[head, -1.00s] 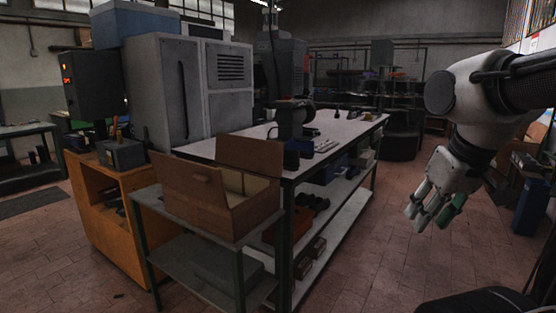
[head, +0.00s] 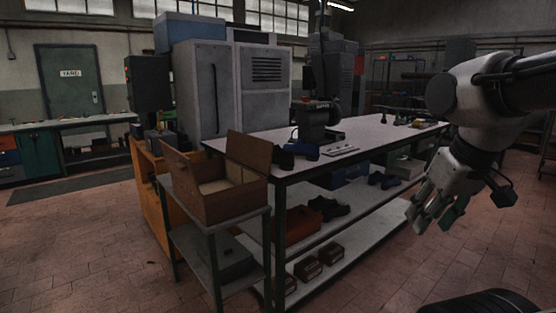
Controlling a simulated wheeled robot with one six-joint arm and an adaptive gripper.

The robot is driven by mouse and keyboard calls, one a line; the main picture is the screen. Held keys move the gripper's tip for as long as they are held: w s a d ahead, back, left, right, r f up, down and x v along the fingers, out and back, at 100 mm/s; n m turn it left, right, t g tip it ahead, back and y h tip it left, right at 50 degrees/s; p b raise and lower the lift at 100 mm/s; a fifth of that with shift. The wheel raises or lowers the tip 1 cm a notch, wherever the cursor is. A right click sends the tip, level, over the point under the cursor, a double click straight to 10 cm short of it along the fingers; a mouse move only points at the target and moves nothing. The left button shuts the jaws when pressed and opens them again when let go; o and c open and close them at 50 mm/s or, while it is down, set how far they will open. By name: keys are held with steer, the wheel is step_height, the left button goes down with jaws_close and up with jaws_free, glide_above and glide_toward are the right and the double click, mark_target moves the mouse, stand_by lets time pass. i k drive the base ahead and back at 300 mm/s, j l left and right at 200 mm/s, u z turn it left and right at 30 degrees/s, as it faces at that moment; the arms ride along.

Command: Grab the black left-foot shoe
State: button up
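Dark shoes (head: 334,210) lie on the middle shelf of the workbench, beside an orange-brown box. More dark shoes (head: 383,181) lie farther right on that shelf, looking bluish. A small dark shape (head: 284,159), perhaps a shoe, is on the bench top by its front left corner. At this size I cannot tell which is a black left-foot shoe. My gripper (head: 430,217) hangs at the right, fingers pointing down and spread apart, with nothing between them. In the picture it is right of the bench's lower shelves and apart from the shoes.
The long workbench (head: 376,138) carries a dark press machine (head: 316,122). An open cardboard box (head: 233,205) stands on a small metal side table (head: 258,222) at its near end. Small brown boxes (head: 308,268) sit on the bottom shelf. Grey cabinets stand behind. Tiled floor is clear front left.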

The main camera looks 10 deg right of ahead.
mark_target(285, 158)
steer(key=i+l+u, duration=0.1)
steer(key=i, duration=0.4)
steer(key=i+l+u, duration=0.1)
steer(key=i+l, duration=0.25)
steer(key=i, duration=0.15)
steer(key=i+l+u, duration=0.1)
steer(key=i+l, duration=0.2)
steer(key=i, duration=0.15)
steer(key=i+l+u, duration=0.1)
steer(key=i+l, duration=0.2)
steer(key=i, duration=0.2)
